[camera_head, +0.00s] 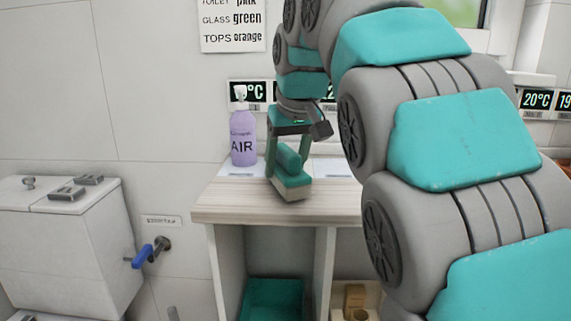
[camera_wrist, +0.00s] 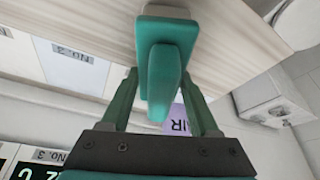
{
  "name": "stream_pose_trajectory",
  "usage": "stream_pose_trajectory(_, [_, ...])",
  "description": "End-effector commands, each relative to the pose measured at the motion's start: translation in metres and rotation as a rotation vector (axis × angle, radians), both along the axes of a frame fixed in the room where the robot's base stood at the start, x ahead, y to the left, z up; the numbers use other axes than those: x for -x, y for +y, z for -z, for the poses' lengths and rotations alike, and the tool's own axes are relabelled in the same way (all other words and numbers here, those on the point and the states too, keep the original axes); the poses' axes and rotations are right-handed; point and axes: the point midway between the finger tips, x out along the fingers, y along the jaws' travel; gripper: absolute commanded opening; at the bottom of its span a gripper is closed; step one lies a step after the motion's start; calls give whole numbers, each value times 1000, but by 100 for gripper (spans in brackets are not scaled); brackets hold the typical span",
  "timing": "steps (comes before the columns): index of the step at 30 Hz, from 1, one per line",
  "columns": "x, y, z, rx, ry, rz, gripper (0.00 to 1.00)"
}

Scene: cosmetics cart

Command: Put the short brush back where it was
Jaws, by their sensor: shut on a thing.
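The short brush (camera_head: 291,181) has a teal handle and a teal block with a pale underside. My gripper (camera_head: 287,150) is shut on its handle and points down over the cart's light wooden top (camera_head: 235,205). In the wrist view the brush (camera_wrist: 165,75) lies between the fingers of my gripper (camera_wrist: 158,92). I cannot tell whether the brush touches the top or hangs just above it.
A purple "AIR" pump bottle (camera_head: 243,138) stands at the back left, close to my gripper. Temperature displays (camera_head: 250,92) line the wall behind. A teal bin (camera_head: 272,298) sits in the shelf below. A white tank (camera_head: 70,245) and a blue-handled valve (camera_head: 147,252) are at the left.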

Motion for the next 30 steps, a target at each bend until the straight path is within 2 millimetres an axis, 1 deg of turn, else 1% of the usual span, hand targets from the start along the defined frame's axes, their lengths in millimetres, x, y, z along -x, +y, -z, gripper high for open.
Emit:
stream_pose_trajectory(12, [0, 0, 6, -1, -1, 0, 10])
stream_pose_trajectory(13, [-1, 0, 5, -1, -1, 0, 64])
stream_pose_trajectory(18, [-1, 0, 5, -1, -1, 0, 83])
stream_pose_trajectory(20, [-1, 0, 5, -1, -1, 0, 90])
stream_pose_trajectory(21, [-1, 0, 5, -1, -1, 0, 92])
stream_pose_trajectory(30, [-1, 0, 2, -1, -1, 0, 92])
